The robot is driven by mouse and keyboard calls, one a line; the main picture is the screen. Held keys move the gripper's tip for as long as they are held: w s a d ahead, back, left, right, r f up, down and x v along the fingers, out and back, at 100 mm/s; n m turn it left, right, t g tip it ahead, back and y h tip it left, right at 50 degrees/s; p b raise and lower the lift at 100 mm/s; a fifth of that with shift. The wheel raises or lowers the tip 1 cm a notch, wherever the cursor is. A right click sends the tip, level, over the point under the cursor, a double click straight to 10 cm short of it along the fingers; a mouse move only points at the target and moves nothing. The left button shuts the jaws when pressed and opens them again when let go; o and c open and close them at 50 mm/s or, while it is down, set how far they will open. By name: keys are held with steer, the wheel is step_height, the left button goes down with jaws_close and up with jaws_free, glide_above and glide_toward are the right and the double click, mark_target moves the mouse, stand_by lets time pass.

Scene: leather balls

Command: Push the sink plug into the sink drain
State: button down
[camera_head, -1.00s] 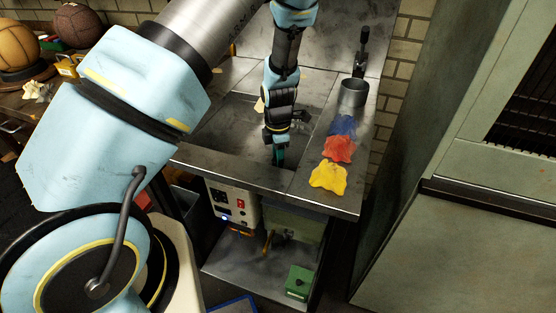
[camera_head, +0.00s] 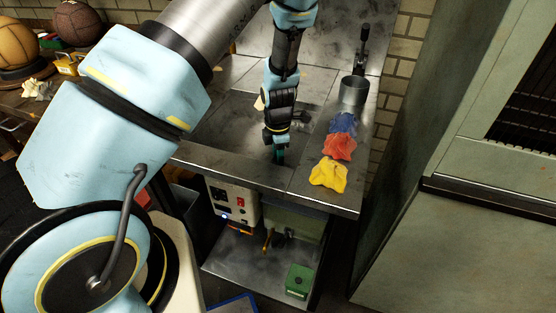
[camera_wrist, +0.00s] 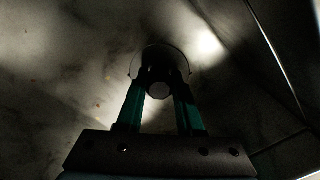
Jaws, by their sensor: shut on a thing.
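My gripper (camera_head: 279,157) points down into the grey metal sink (camera_head: 225,128). A thin bright curved edge, probably the rim of the sink drain (camera_wrist: 150,47), arcs around the fingertips and plug. The plug is at or just over the drain; shadow hides how deep it sits. In the head view the gripper and arm hide both plug and drain.
Yellow (camera_head: 329,175), red (camera_head: 339,147) and blue (camera_head: 344,124) cloths lie on the counter right of the sink. A metal cup (camera_head: 354,90) stands behind them. The sink's front edge (camera_head: 230,168) is close to the gripper. A tall green cabinet (camera_head: 470,220) stands at the right.

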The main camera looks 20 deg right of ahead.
steer(key=shift+s+f, duration=0.1)
steer(key=shift+f, duration=0.5)
steer(key=shift+c, duration=2.3)
jaws_free()
steer(key=shift+s+a+f+b, duration=0.1)
steer(key=shift+b, duration=0.2)
steer(key=shift+s, duration=0.2)
steer(key=r, duration=0.7)
steer(key=w+r+b, duration=0.1)
steer(key=r, duration=0.3)
steer(key=shift+r, duration=0.3)
